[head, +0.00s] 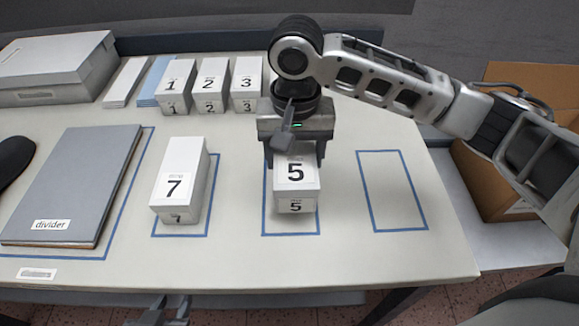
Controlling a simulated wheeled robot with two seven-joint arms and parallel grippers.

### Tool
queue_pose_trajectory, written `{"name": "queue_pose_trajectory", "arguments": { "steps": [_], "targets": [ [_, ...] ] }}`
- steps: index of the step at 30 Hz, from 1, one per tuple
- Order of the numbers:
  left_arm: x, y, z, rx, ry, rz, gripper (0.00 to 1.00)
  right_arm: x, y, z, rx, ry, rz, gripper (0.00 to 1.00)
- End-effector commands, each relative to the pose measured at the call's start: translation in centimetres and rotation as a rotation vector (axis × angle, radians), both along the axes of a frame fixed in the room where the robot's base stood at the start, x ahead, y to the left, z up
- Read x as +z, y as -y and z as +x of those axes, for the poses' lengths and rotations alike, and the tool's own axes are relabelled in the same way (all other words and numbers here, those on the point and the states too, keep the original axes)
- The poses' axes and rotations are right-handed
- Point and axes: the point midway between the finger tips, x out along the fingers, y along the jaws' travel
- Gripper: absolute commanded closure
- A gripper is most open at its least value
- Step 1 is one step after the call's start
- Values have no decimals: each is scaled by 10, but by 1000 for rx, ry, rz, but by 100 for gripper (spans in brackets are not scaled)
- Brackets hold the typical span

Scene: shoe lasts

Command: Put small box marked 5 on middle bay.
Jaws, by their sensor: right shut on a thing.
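The small white box marked 5 (296,184) is over the middle blue-outlined bay (291,235) on the table. My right gripper (294,152) comes down from above and is shut on the far part of this box. The box looks upright. I cannot tell whether its underside touches the table or is just above it. My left gripper (166,312) is low at the bottom of the picture, in front of the table's near edge and partly cut off; its opening is unclear.
A box marked 7 (180,182) stands in the bay to the left. The right bay (398,228) is empty. Boxes marked 1 (176,87), 2 (211,86) and 3 (246,86) stand behind. A grey divider binder (75,185) lies at left. A cardboard box (485,185) is at right.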

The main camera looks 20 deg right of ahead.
Motion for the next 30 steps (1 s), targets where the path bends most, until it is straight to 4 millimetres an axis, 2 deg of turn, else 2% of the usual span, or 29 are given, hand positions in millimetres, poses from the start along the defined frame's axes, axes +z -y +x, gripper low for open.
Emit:
{"name": "queue_pose_trajectory", "arguments": {
  "steps": [5,11,23,24,26,30],
  "targets": [
    [2,0,4,-1,9,-1,64,-14,-9,8,0,-1,-1,64],
    [5,0,4,-1,12,-1,64,-40,-7,7,0,0,-1,64],
    [6,0,3,-1,8,0,64,-44,-7,7,1,0,0,64],
    [4,0,2,-1,6,0,64,-45,-7,7,1,0,0,31],
    [3,0,1,-1,2,1,64,-45,-7,7,1,0,0,15],
    [0,0,-2,-1,-6,2,64,-45,-7,7,1,0,0,15]
  ]
}}
